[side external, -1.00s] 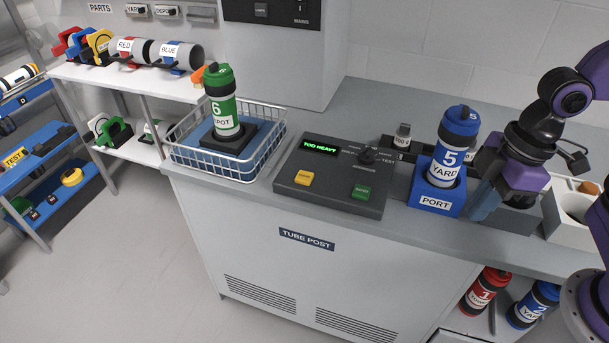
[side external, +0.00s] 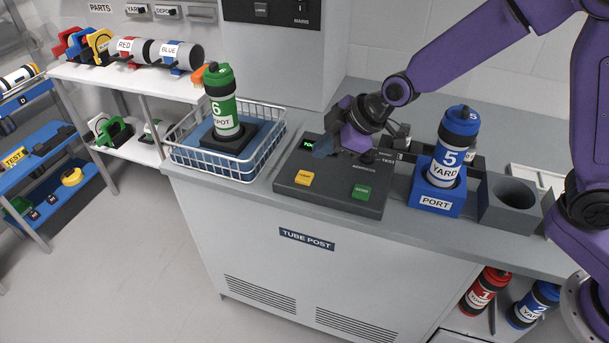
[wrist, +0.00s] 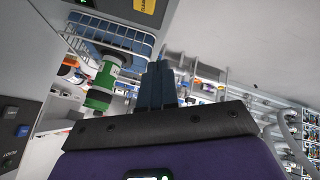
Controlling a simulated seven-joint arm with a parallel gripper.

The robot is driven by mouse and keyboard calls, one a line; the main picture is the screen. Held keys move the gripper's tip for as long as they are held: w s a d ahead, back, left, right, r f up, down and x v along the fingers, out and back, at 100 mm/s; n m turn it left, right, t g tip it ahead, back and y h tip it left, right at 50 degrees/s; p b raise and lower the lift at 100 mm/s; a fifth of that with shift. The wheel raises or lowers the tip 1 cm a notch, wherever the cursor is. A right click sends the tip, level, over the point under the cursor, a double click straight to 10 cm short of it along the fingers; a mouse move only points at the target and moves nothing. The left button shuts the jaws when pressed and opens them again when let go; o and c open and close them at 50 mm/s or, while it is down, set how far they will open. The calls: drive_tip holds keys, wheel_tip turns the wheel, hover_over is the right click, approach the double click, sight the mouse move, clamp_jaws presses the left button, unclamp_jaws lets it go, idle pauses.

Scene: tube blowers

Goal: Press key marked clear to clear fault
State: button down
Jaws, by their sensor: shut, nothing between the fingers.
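The dark control panel (side external: 330,198) lies on the counter with a yellow key (side external: 303,178) at its front left and a green key (side external: 361,191) at its front right. The yellow key also shows at the top edge of the wrist view (wrist: 147,7), cut off, with lettering that looks like the start of CLEAR. My gripper (side external: 321,148) is shut and empty. Its blue fingers are over the back left of the panel, behind the yellow key and apart from it. The fingers also show in the wrist view (wrist: 157,72). They hide most of the green-lit display (side external: 308,143).
The green tube 6 (side external: 222,100) stands in the wire basket (side external: 200,175) left of the panel. The blue tube 5 (side external: 453,150) stands in the blue PORT holder (side external: 436,200) to the right. An empty grey holder (side external: 511,205) is beside it. The counter's front edge is clear.

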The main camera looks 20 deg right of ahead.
drive_tip(key=t, duration=0.2)
hover_over(307, 178)
drive_tip(key=shift+f, duration=0.7)
drive_tip(key=shift+f, duration=0.1)
drive_tip(key=shift+f, duration=4.3)
drive_tip(key=shift+f, duration=0.15)
drive_tip(key=shift+f, duration=0.3)
drive_tip(key=shift+f, duration=0.4)
drive_tip(key=shift+r, duration=0.8)
